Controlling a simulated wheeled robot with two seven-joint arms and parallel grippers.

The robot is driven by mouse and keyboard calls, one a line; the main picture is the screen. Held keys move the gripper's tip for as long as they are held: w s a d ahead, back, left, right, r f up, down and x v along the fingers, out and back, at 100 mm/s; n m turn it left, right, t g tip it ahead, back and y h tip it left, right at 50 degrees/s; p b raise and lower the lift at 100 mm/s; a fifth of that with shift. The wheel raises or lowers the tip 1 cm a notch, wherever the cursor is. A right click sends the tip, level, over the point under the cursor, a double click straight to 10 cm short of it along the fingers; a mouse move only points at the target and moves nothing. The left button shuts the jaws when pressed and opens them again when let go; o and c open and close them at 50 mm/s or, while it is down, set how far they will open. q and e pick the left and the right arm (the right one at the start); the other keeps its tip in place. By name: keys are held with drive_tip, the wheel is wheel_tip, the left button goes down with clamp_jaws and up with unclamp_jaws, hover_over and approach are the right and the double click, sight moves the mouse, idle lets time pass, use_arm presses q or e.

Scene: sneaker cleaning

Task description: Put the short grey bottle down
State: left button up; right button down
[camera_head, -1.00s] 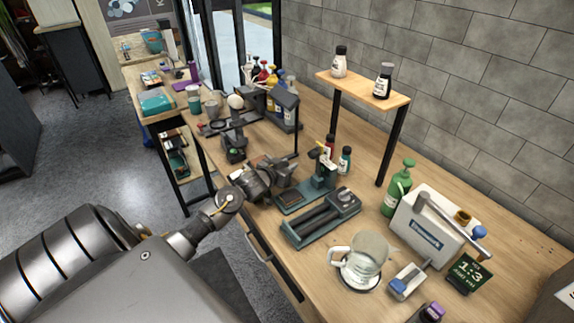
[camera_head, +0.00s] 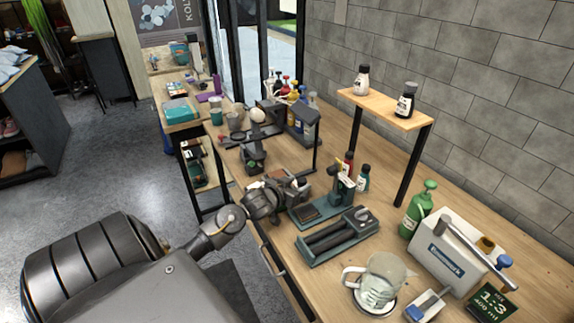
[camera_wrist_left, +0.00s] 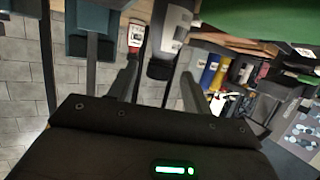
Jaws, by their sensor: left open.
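In the left wrist view, a short grey bottle (camera_wrist_left: 178,22) with a pale label and a dark cap shows between and just beyond my left gripper's fingers (camera_wrist_left: 159,68). That view is turned upside down, so the cap points down in the picture. The fingers are apart, one on each side of the cap. I cannot tell whether either touches it. In the head view my left gripper (camera_head: 285,190) is low over the table's near edge, beside a green stand (camera_head: 345,187). I cannot pick out the grey bottle clearly there. My right gripper is not in view.
A teal tray (camera_head: 338,238) with dark rollers is right of the gripper. A raised wooden shelf (camera_head: 385,108) holds two bottles. Small bottles (camera_head: 362,180) stand behind the stand.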

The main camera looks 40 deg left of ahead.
use_arm(q)
drive_tip(key=v, duration=0.7)
drive_tip(key=shift+s+r, duration=0.15)
drive_tip(key=shift+s, duration=0.05)
